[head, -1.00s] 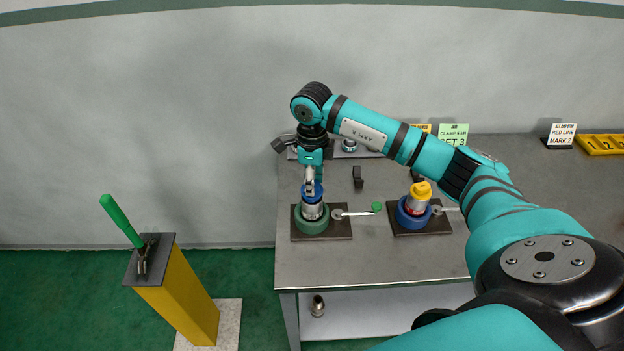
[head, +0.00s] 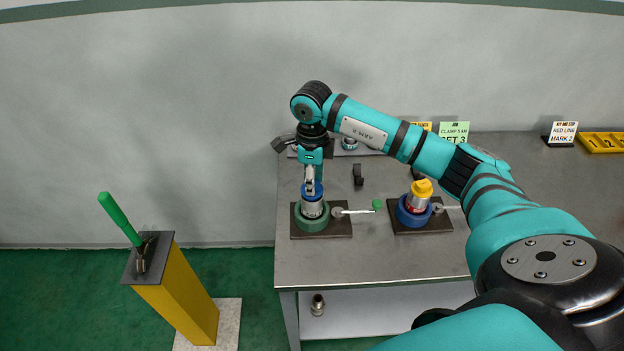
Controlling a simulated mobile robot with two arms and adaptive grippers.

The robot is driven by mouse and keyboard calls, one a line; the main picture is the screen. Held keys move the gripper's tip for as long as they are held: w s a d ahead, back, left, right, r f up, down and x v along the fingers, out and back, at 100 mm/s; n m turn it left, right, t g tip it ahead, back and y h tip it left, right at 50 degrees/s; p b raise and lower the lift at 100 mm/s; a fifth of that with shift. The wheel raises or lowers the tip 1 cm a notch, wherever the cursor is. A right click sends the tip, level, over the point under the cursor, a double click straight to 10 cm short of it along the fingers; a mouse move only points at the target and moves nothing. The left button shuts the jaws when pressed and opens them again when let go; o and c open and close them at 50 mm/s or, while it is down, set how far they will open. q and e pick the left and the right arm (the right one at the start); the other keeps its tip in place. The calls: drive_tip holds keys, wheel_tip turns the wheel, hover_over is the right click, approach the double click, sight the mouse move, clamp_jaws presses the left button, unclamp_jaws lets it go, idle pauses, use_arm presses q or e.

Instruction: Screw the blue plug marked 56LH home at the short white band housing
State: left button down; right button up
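A blue plug (head: 312,191) sits upright on top of a silver housing (head: 312,209). The housing stands in a green round vise (head: 312,222) on a dark base plate at the left of the bench. The plug's marking and the housing's band are too small to make out. My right gripper (head: 310,184) points straight down with its fingertips at the top of the blue plug. The fingers show nearly edge-on, so their opening is hidden. My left gripper is not in view.
A yellow post (head: 187,300) with a green-handled tool (head: 122,220) stands left. A metal fitting (head: 318,305) is on the lower shelf.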

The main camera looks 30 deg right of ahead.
drive_tip(key=shift+f+b, duration=0.5)
drive_tip(key=shift+b, duration=0.05)
drive_tip(key=o, duration=1.2)
drive_tip(key=shift+r, duration=0.1)
